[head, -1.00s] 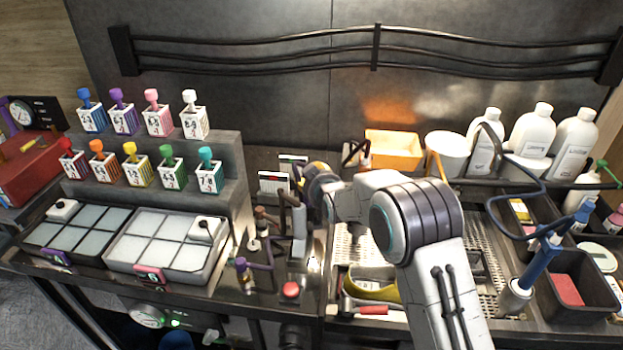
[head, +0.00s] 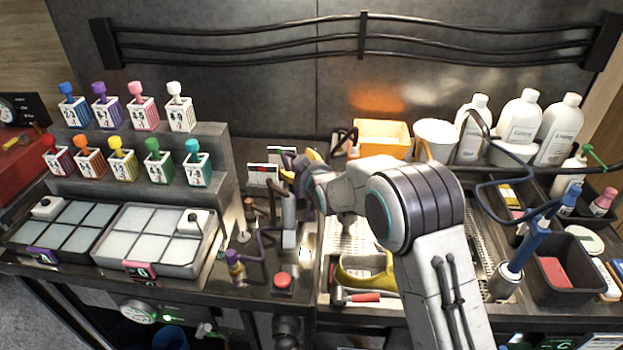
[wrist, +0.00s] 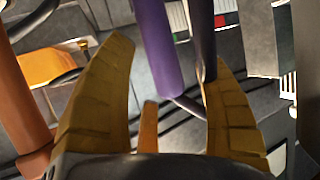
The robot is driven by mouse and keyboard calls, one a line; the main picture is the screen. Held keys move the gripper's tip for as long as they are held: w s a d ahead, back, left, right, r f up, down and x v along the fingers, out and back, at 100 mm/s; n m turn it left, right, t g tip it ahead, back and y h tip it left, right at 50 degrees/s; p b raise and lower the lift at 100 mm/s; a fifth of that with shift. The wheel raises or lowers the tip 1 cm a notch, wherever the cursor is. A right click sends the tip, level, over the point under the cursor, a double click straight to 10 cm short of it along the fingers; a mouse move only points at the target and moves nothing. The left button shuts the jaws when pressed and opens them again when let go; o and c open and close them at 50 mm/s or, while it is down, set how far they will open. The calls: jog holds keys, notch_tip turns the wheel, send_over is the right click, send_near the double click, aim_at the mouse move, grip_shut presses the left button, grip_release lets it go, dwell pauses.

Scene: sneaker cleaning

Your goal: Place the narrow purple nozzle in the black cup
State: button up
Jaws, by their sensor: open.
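My gripper (head: 305,165) is over the back middle of the counter, and its yellow fingers show only partly in the head view. In the wrist view my gripper (wrist: 166,55) is open, with its two yellow fingers spread apart. A slim purple tube (wrist: 155,40), which looks like the narrow nozzle, runs down into the gap between the fingers. Whether it touches a finger I cannot tell. A dark tube (wrist: 206,40) passes by the right fingertip. Another purple piece with a brass base (head: 236,264) stands at the counter's front. I cannot make out the black cup with certainty.
Stamps stand on a stepped rack (head: 120,190) at left, behind two divided trays (head: 155,240). A red button (head: 283,281) is at the front. A yellow bin (head: 382,138), a white tub (head: 436,140) and bottles are behind. A black bin (head: 585,298) holds a red sponge.

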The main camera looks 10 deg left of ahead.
jog(key=b+v, duration=0.2)
jog(key=v, duration=0.8)
jog(key=shift+b, duration=0.3)
jog(key=shift+d, duration=0.15)
jog(key=s+d+r+m+g+h, duration=0.1)
jog(key=s+d+h, duration=0.1)
jog(key=s+d, duration=0.5)
jog(key=s+d+r+m+g+h, duration=0.15)
jog(key=s+d, duration=0.25)
jog(key=d, duration=0.5)
jog(key=s+d+f+m+g+h, duration=0.1)
jog(key=s+d, duration=0.4)
jog(key=s, duration=0.6)
jog(key=s+d+f+m+g+h, duration=0.1)
jog(key=s+d+g, duration=0.3)
jog(key=s, duration=0.8)
jog(key=shift+d+f+m, duration=0.35)
jog(key=shift+d+f, duration=0.05)
jog(key=shift+d, duration=0.6)
